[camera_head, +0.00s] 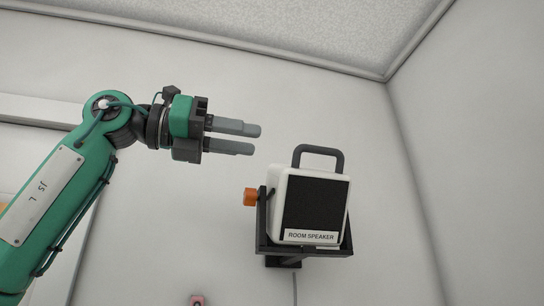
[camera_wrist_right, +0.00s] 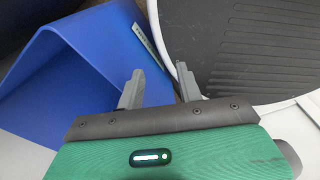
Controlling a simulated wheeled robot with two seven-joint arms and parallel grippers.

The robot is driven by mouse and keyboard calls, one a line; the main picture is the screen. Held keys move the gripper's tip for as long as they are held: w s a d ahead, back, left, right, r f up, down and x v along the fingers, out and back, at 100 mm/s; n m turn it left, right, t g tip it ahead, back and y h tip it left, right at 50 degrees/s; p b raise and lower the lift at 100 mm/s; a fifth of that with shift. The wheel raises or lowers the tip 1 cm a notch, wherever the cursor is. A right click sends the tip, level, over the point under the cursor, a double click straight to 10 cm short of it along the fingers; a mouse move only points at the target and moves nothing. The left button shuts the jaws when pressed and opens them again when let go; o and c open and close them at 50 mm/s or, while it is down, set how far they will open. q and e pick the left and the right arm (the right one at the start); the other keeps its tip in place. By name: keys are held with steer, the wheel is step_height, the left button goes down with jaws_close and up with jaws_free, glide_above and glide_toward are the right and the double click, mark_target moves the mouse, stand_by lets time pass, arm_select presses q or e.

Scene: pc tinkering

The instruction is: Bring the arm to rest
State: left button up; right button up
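My left arm (camera_head: 55,190), green with a pale plate, reaches up from the lower left in the head view. Its gripper (camera_head: 255,140) is raised and points right, with its two grey fingers apart and nothing between them. It is up and to the left of the room speaker, apart from it. My right gripper (camera_wrist_right: 160,70) shows only in the right wrist view. Its two grey fingers are apart and empty. The right arm is not in the head view.
The white room speaker (camera_head: 315,205) with a dark front and handle sits in a black wall bracket (camera_head: 303,249) with an orange knob (camera_head: 250,197). In the right wrist view, a blue angular object (camera_wrist_right: 75,70) and a dark ribbed surface (camera_wrist_right: 255,50) with a white rim lie beyond the fingers.

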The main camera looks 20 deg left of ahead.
arm_select(q)
steer(key=shift+v, duration=0.8)
